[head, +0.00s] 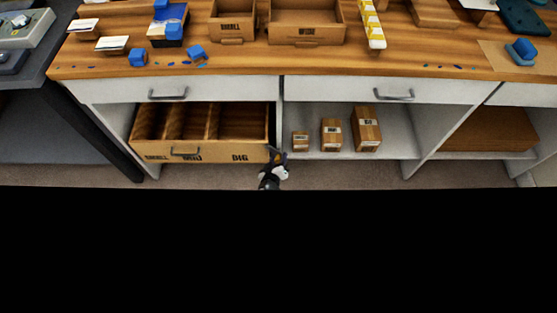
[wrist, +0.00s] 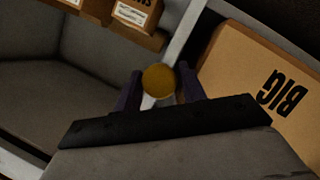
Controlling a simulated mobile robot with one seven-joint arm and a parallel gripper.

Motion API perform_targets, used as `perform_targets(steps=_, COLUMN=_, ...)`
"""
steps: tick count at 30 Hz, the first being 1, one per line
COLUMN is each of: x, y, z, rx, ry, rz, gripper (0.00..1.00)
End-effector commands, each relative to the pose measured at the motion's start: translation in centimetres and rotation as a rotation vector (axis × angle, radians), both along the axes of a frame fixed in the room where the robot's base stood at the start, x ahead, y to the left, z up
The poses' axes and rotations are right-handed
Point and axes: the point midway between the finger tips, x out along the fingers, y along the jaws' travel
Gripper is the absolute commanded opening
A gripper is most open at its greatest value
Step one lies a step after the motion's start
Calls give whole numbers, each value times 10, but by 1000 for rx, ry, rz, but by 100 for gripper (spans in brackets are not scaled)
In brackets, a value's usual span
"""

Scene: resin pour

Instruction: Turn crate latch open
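The wooden crate (head: 205,149) sits in the lower left bay of the bench, with three compartments and "BIG" marked at its right end. Its front also shows in the wrist view (wrist: 255,65), tilted. A round brass-coloured knob (wrist: 158,80), which looks like the latch, shows in the wrist view beside the crate's edge. My gripper (head: 277,156) is at the crate's right front corner. In the wrist view my gripper (wrist: 161,88) is open, with one dark finger on each side of the knob. I cannot tell whether the fingers touch it. The knob is not discernible in the head view.
A white upright divider (wrist: 185,35) stands beside the crate. Small cardboard boxes (head: 332,134) stand on the shelf to the right. Closed drawers (head: 180,89) are above the crate. The worktop (head: 270,62) holds trays and blue pieces. The floor in front is clear.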

Motion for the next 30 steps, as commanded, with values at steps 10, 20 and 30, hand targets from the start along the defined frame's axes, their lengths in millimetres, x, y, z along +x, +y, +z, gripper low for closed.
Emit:
perform_targets(steps=10, x=0, y=0, z=0, rx=0, ry=0, rz=0, gripper=0)
perform_targets(steps=20, x=-1, y=0, z=0, rx=49, ry=0, rz=2, gripper=0)
perform_targets(steps=30, x=-1, y=0, z=-1, rx=281, ry=0, rz=0, gripper=0)
